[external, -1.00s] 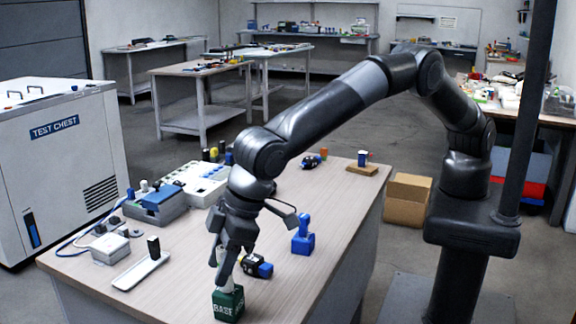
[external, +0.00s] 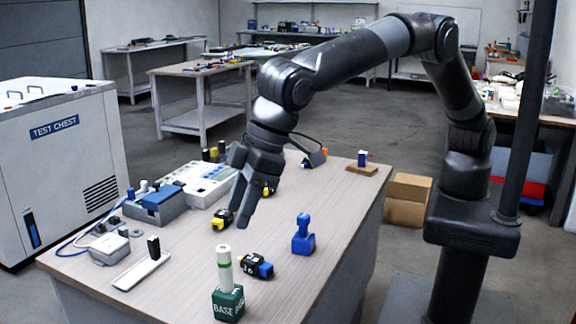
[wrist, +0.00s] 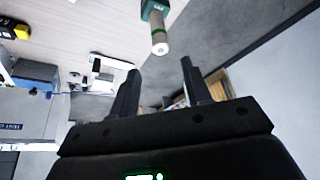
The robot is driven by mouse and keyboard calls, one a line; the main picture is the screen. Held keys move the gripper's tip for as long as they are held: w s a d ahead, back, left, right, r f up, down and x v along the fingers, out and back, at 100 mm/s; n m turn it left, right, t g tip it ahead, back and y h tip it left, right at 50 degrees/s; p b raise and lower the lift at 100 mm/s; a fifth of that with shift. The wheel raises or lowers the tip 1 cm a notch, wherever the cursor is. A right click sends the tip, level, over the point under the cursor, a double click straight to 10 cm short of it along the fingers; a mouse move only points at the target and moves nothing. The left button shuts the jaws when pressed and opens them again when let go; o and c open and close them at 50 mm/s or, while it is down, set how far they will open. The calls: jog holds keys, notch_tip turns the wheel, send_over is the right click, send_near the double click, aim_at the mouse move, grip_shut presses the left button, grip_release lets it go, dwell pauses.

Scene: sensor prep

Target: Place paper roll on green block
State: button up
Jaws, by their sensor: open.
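The paper roll (external: 224,264) is a white cylinder with a green band. It stands upright on the green block (external: 228,304), which is marked BASE, at the near edge of the table. In the wrist view the roll (wrist: 159,38) and the block (wrist: 150,9) show at the top, beyond the fingers. My gripper (external: 236,215) is above the table, behind the roll and apart from it. In the wrist view its two fingers (wrist: 158,78) are spread with nothing between them.
A blue and black tape measure (external: 256,265) lies right of the roll, and a yellow and black one (external: 222,219) lies behind it. A blue tool (external: 303,236) stands farther right. A white tray with a black piece (external: 142,270) lies left. The table's right front is clear.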

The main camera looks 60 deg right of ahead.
jog(key=shift+s+d+r, duration=0.1)
jog(key=shift+s+r, duration=0.05)
jog(key=shift+r, duration=0.2)
jog(key=w+d+r+m, duration=0.1)
jog(key=w+d+r, duration=0.4)
jog(key=d, duration=0.5)
jog(key=w+d+r+m, duration=0.1)
jog(key=w+d+r, duration=0.4)
jog(key=d, duration=0.6)
jog(key=d+r+m+t, duration=0.1)
jog(key=d+r, duration=0.1)
jog(key=d, duration=0.8)
jog(key=d+r+m, duration=0.1)
jog(key=d+r, duration=0.2)
jog(key=d, duration=0.6)
jog(key=s+d+m+h, duration=0.15)
jog(key=s+d, duration=0.25)
jog(key=d, duration=0.9)
jog(key=s+d+f+m+h, duration=0.1)
jog(key=s+d+f, duration=0.2)
jog(key=s+d, duration=0.5)
jog(key=s+d+f+m+t, duration=0.1)
jog(key=s+d+f, duration=0.3)
jog(key=s+d, duration=0.4)
jog(key=shift+s+d+m+h, duration=0.4)
jog(key=shift+s+m, duration=0.2)
jog(key=shift+m, duration=0.15)
